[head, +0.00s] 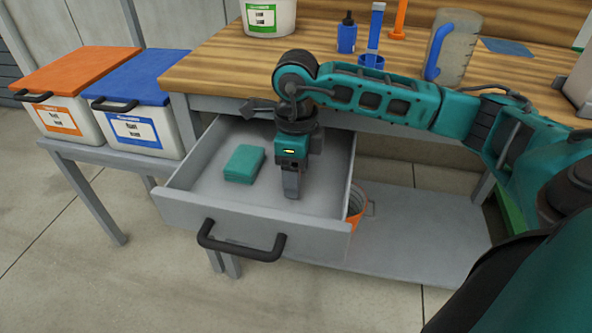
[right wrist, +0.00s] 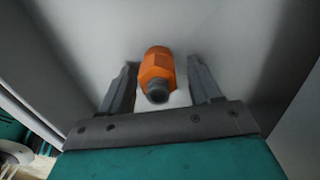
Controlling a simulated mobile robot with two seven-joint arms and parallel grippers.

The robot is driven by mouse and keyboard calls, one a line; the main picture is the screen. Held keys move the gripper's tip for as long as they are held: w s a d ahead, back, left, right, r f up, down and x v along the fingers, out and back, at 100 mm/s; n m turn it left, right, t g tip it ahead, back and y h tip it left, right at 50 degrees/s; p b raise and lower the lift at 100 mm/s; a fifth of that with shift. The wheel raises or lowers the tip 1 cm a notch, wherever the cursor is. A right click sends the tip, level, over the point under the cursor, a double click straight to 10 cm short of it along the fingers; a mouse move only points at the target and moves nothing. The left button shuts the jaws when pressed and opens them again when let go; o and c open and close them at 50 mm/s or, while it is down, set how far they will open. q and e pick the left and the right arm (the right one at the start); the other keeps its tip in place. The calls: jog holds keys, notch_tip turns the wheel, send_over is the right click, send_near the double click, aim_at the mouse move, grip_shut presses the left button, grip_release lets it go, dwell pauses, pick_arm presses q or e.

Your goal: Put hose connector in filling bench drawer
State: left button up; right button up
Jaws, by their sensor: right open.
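The hose connector (right wrist: 157,72) is orange with a hexagonal body and a dark grey threaded end. In the right wrist view it is between the two fingers of my right gripper (right wrist: 160,66), with gaps on both sides. It is hidden in the head view. My right gripper (head: 292,190) is open and points down inside the pulled-out grey filling bench drawer (head: 200,212). I cannot tell whether the connector rests fully on the drawer floor. My left gripper is not in view.
A teal block (head: 244,164) lies in the drawer, left of my gripper. The drawer has a black handle (head: 241,247). On the wooden bench top (head: 225,62) stand a blue bottle (head: 347,36) and a jug (head: 455,48). Orange-lidded (head: 75,70) and blue-lidded bins (head: 135,78) stand at left.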

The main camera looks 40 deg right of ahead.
notch_tip(320, 180, up, 11)
jog(key=p, duration=0.3)
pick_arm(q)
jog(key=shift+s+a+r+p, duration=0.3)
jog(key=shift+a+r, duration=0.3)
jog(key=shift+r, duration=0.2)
pick_arm(e)
jog(key=shift+r, duration=0.7)
